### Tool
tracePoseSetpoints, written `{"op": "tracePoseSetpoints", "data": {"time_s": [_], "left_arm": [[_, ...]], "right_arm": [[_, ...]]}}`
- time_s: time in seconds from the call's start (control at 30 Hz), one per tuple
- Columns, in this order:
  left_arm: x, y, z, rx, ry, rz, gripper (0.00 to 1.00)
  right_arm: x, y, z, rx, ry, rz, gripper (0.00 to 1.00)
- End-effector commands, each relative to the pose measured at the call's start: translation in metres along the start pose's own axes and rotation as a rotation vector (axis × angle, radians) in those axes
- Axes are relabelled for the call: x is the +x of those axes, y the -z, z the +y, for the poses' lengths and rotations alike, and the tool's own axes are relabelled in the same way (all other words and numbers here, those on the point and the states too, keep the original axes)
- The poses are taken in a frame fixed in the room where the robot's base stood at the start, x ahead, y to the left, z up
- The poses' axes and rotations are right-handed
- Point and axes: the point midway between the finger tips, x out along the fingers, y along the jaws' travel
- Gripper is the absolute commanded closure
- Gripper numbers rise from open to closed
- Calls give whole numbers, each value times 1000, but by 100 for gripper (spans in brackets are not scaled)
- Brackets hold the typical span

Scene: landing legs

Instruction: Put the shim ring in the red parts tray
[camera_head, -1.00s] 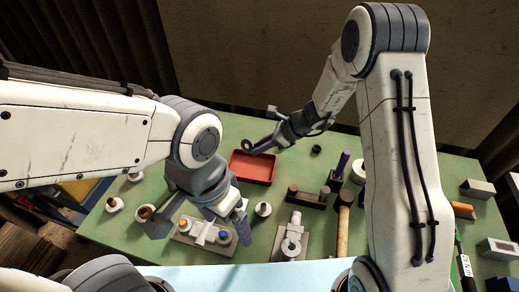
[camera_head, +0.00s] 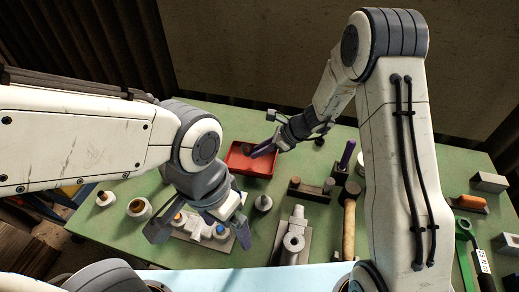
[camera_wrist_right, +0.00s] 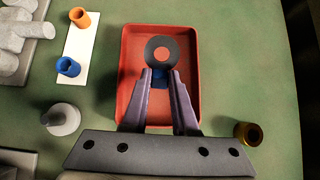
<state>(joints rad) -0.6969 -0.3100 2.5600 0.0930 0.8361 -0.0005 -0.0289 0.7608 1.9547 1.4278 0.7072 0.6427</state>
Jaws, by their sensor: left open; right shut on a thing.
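The shim ring (camera_wrist_right: 149,47) is a flat dark ring. My right gripper (camera_wrist_right: 160,74) is shut on its near edge in the right wrist view, and the red tray floor shows through its hole. The ring also shows in the head view (camera_head: 247,149), over the back part of the red parts tray (camera_head: 236,166). In the right wrist view the tray (camera_wrist_right: 129,95) surrounds the ring; I cannot tell the height between them. A small blue patch (camera_wrist_right: 160,80) shows between the fingers; I cannot tell what it is. My left gripper (camera_head: 199,230) is open at the lower left, over a grey plate with white fittings.
A brass-coloured cup (camera_wrist_right: 247,132) stands right of the tray in the wrist view. A white strip (camera_wrist_right: 78,55) with orange and blue pieces lies to its left. In the head view a wooden-handled hammer (camera_head: 349,225) and a grey fixture (camera_head: 292,240) lie nearer.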

Motion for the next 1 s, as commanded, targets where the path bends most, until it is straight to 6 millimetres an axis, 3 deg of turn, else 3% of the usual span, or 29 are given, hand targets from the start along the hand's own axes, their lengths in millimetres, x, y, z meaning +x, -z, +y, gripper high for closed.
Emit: {"op": "tracePoseSetpoints", "data": {"time_s": [0.1, 0.4, 0.43, 0.5, 0.53, 0.73, 0.77, 0.83, 1.0], "left_arm": [[12, -1, -1, 0, 0, 0, 7], [12, -1, -1, 0, 0, 0, 7], [12, -1, -1, 0, 0, 0, 7], [12, -1, -1, 0, 0, 0, 7], [12, -1, -1, 0, 0, 0, 7], [12, -1, -1, 0, 0, 0, 7], [12, -1, -1, 0, 0, 0, 7], [12, -1, -1, 0, 0, 0, 7], [12, -1, -1, 0, 0, 0, 7]], "right_arm": [[9, 8, 0, 0, 1, 0, 100], [9, 9, 0, -1, 0, 0, 100], [9, 9, 0, -1, 0, 0, 70], [9, 9, 0, -1, 0, 0, 43], [9, 9, 0, -1, 0, 0, 39], [9, 9, 0, 0, 0, 0, 39], [10, 9, 0, 0, 0, 0, 35], [10, 9, 0, 0, 0, 0, 9], [10, 9, 0, 0, 0, 0, 9]]}}
